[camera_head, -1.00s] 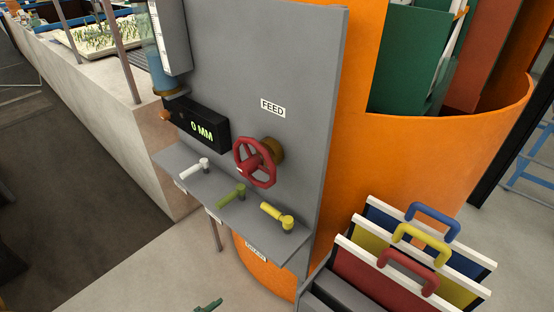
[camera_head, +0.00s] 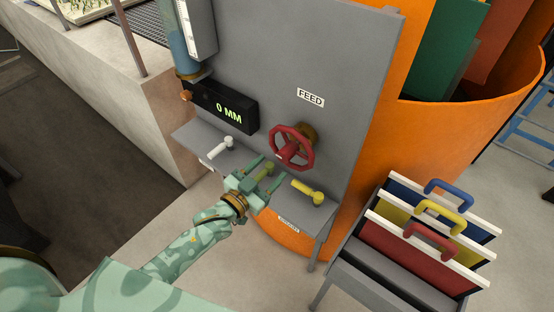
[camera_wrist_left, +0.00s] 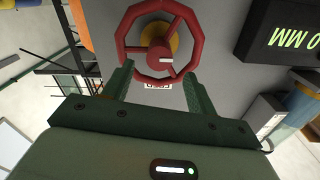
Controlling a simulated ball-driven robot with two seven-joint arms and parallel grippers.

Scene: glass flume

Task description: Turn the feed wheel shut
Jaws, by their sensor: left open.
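The red feed wheel (camera_head: 292,147) is mounted on the grey panel (camera_head: 345,60) below the FEED label (camera_head: 310,98). It has spokes and a brass-coloured hub behind it. In the left wrist view the wheel (camera_wrist_left: 126,38) stands ahead of the fingertips, with a white mark on one spoke. My right gripper is not in view.
A black display (camera_head: 222,107) reads 0 MM. A rack (camera_head: 385,262) of coloured boards with handles (camera_head: 448,194) stands right of the panel.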

